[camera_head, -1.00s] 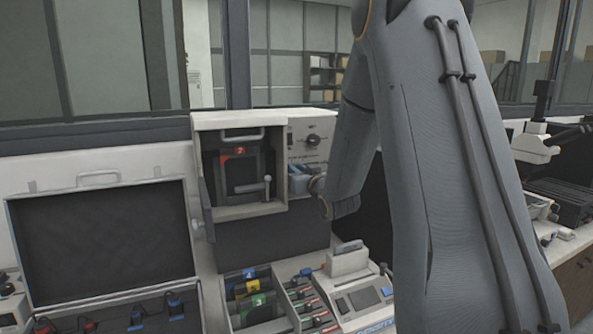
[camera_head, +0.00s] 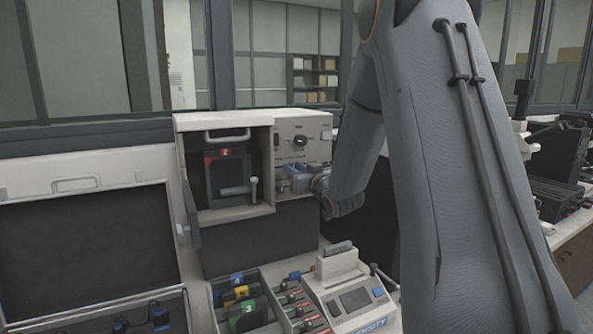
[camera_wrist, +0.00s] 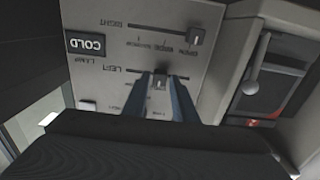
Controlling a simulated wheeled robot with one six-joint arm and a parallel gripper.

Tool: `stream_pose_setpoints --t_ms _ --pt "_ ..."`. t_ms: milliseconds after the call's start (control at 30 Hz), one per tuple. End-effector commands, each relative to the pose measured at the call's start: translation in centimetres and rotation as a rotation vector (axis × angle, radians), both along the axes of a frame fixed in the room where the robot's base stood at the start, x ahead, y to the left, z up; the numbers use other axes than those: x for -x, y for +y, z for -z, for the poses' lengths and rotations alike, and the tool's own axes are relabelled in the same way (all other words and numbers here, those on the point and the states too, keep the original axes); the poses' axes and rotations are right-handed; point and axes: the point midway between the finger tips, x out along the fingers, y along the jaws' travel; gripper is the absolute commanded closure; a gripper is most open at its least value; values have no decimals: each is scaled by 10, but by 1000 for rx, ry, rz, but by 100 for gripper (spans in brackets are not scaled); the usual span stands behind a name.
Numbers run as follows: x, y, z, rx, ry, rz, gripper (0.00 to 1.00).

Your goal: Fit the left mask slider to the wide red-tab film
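The gripper also shows in the head view (camera_head: 300,179), in front of the press's control panel (camera_head: 303,137); there the knob is too small to make out. The red-tab film (camera_head: 224,155), marked 2, is in the press's window; it is partly in view at the wrist view's right (camera_wrist: 272,80).
The right slider knob (camera_wrist: 196,37) and a COLD lamp label (camera_wrist: 87,45) are on the same panel. Below are a rack with blue, yellow and green tabs (camera_head: 241,302) and a density meter (camera_head: 350,297). An open case (camera_head: 80,245) is at left.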

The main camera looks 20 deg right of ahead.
Motion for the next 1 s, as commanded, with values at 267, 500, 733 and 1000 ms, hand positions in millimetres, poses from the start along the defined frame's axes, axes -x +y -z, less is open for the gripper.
stream_pose_setpoints --t_ms 267,500,733,1000 --pt "2 -1 0 0 0 2 75" --pt "32 -4 1 0 -1 3 75" --pt "65 -7 1 1 -1 3 75" --pt "78 -7 0 1 0 1 75"
